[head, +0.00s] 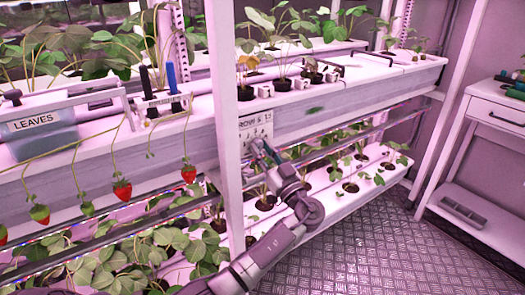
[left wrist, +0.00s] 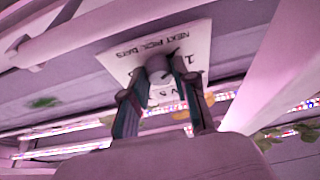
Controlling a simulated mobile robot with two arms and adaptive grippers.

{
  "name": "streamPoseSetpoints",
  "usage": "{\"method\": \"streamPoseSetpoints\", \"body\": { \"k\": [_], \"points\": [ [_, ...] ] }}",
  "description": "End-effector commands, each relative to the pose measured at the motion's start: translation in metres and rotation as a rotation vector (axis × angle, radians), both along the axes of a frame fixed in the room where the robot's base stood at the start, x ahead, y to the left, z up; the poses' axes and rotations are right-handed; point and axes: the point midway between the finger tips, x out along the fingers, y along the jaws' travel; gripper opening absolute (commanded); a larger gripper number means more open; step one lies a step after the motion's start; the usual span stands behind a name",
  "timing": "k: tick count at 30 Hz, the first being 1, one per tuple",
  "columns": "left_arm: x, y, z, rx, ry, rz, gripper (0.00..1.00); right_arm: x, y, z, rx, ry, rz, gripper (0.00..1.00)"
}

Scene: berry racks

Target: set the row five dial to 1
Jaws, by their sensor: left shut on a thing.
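The row five dial plate (head: 256,126) is a white panel on the front of the long planter trough, with "ROW 5" printed on it in the head view. In the left wrist view the plate (left wrist: 190,40) appears upside down and reads "NEXT PICK DAYS". The round grey dial knob (left wrist: 157,64) sits at its middle. My left gripper (head: 262,148) reaches up to the plate from below. In the left wrist view its fingers (left wrist: 156,82) are shut on the knob, one on each side. The fingers hide part of the plate's markings, and the dial's setting cannot be read. My right gripper is not in view.
A white rack post (head: 222,120) stands just left of the plate. A lower planter shelf (head: 335,200) with seedlings runs beneath the arm. A "LEAVES" bin (head: 40,122) and hanging strawberries (head: 188,173) are at left. The metal floor (head: 390,250) at right is clear.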

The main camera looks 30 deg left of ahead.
Motion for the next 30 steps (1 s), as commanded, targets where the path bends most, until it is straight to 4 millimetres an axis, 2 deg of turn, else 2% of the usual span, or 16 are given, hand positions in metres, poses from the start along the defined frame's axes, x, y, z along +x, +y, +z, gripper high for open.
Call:
{"method": "streamPoseSetpoints", "body": {
  "k": [11, 21, 24, 30],
  "points": [
    [-0.001, 0.000, -0.002, 0.030, 0.075, 0.000, 0.00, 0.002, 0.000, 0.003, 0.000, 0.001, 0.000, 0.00],
    [-0.003, 0.001, 0.001, 0.128, 0.309, 0.001, 0.00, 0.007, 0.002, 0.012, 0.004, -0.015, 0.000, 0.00],
    [-0.004, 0.002, 0.001, 0.157, 0.382, 0.001, 0.00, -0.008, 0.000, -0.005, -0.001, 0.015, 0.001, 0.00],
    [-0.004, 0.002, 0.003, 0.210, 0.508, 0.000, 0.00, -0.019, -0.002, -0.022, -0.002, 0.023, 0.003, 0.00]
  ]
}}
